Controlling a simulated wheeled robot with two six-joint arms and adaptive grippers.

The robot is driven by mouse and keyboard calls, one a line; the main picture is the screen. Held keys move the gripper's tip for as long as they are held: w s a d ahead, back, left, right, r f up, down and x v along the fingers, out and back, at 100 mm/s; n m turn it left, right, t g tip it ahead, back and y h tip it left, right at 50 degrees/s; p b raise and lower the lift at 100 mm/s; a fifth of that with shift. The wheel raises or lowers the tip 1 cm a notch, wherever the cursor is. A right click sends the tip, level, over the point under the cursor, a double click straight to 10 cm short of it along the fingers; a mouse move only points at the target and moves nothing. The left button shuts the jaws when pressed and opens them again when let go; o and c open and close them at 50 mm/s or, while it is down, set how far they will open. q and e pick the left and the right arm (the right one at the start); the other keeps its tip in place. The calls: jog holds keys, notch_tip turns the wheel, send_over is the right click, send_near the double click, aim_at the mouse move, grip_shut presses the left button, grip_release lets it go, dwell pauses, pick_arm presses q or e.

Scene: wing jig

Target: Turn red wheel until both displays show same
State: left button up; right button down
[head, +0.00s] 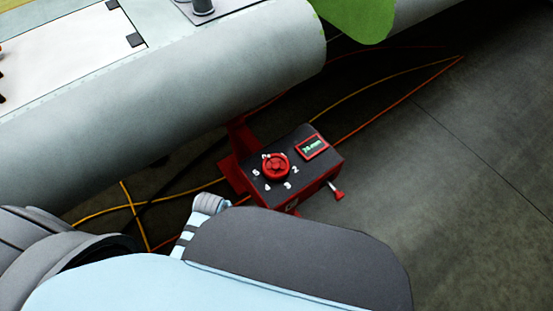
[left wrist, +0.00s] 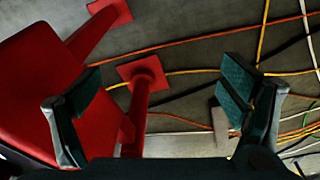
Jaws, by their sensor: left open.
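The red wheel (head: 276,166) sits on the dark top of a red-sided control box, with white numbers printed around it. A small red-framed display (head: 313,147) with green digits, perhaps about 70 mm, is at the box's upper right. I see no second display. My left gripper (left wrist: 160,88) is open in the left wrist view, with nothing between its fingertips. Its left finger overlaps a large red surface (left wrist: 35,85) in the picture; I cannot tell whether they touch. The wheel does not show clearly there. My right gripper is not in view.
A large grey wing section (head: 200,85) runs above the box. A red handle (head: 338,194) sticks out at the box's right. A red post (left wrist: 138,110) with a flat foot stands below the gripper. Orange and yellow cables (left wrist: 215,42) cross the floor. Floor at right is clear.

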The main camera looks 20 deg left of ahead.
pick_arm(q)
jog(key=w+d+r+n, duration=0.5)
jog(key=w+r+n, duration=0.55)
jog(key=r, duration=0.25)
notch_tip(320, 180, up, 8)
jog(key=n+g+b, duration=0.2)
jog(key=n, duration=0.7)
send_over(274, 166)
jog(key=shift+h, duration=0.4)
notch_tip(274, 166, down, 11)
jog(key=b, duration=0.2)
jog(key=shift+b, duration=0.4)
jog(key=c, duration=1.2)
